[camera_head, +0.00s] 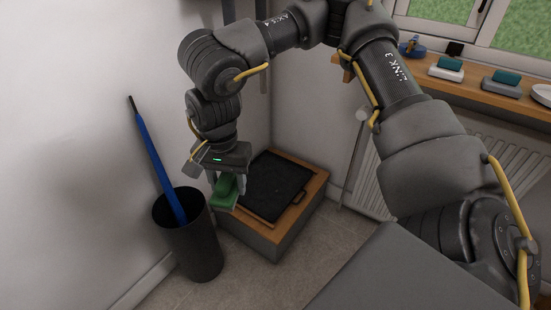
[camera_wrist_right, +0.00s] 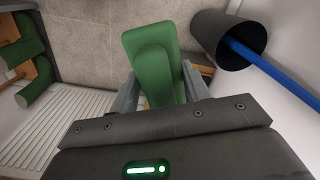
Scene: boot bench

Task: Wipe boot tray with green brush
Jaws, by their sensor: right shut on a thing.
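My right gripper (camera_head: 227,182) is shut on the green brush (camera_head: 224,193); its fingers point down. In the right wrist view the brush (camera_wrist_right: 153,48) sits between the two fingers (camera_wrist_right: 160,88). The boot tray (camera_head: 274,188) is dark and flat and lies on the low wood-topped bench (camera_head: 283,232) in the corner. The brush is at the left front side of the tray, by the bench's left edge. I cannot tell whether it touches the tray. My left gripper is not in view.
A dark round bin (camera_head: 197,246) holding a long blue-handled thing (camera_head: 158,163) stands left of the bench. A white radiator (camera_head: 378,180) is at the right, under a wooden sill (camera_head: 460,87) with several small items. Open floor (camera_head: 325,240) lies in front of the bench.

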